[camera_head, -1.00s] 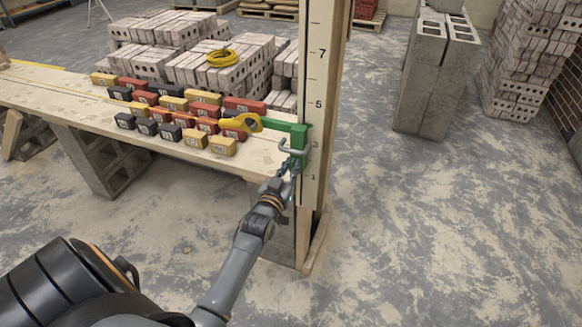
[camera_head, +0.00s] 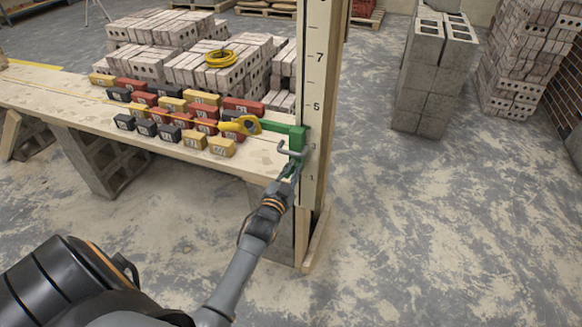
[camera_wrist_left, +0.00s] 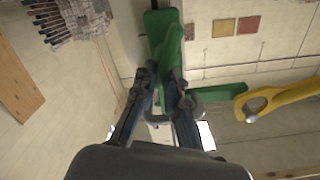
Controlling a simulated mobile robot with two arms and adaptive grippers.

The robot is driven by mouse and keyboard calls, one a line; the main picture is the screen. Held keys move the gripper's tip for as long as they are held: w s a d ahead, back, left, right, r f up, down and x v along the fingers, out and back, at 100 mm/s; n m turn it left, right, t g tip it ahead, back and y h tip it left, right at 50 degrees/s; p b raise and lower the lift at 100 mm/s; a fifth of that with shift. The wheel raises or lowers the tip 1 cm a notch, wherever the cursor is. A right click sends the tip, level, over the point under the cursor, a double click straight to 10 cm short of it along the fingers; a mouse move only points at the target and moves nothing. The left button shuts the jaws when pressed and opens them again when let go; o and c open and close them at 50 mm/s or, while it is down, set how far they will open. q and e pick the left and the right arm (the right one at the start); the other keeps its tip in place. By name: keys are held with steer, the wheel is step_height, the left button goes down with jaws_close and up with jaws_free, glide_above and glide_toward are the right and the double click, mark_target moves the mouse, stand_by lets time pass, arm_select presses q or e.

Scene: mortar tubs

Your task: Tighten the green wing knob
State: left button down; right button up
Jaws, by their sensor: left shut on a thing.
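A green clamp body (camera_head: 288,133) sits against the upright marked post at the bench's right end; a bent grey metal hook (camera_head: 291,150) sticks out just below it. My left gripper (camera_head: 293,168) is right under the hook, close to the post. In the left wrist view the fingers of my left gripper (camera_wrist_left: 166,82) are shut on a green part, which I take for the green wing knob (camera_wrist_left: 171,50). The fingers hide much of the knob, and its turn angle cannot be told. My right gripper is not in view.
The marked post (camera_head: 315,90) rises beside my gripper. A yellow lever (camera_head: 241,125) and several coloured blocks (camera_head: 195,140) lie on the wooden bench (camera_head: 60,95). Stacked bricks and a yellow coil (camera_head: 219,57) stand behind.

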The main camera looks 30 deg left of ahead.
arm_select(q)
steer(key=shift+w+d+f+m+b, duration=0.15)
steer(key=shift+f+m+b, duration=0.25)
steer(key=shift+m, duration=1.75)
steer(key=shift+d+f+m+b, duration=0.2)
steer(key=shift+m+b, duration=0.35)
steer(key=shift+m, duration=1.55)
steer(key=shift+w+d+f+m+b, duration=0.2)
steer(key=shift+m+b, duration=0.3)
steer(key=shift+m, duration=1.65)
steer(key=shift+s, duration=0.15)
steer(key=c, duration=1.4)
jaws_free()
steer(key=shift+a, duration=0.1)
steer(key=shift+f, duration=0.1)
steer(key=shift+s, duration=0.1)
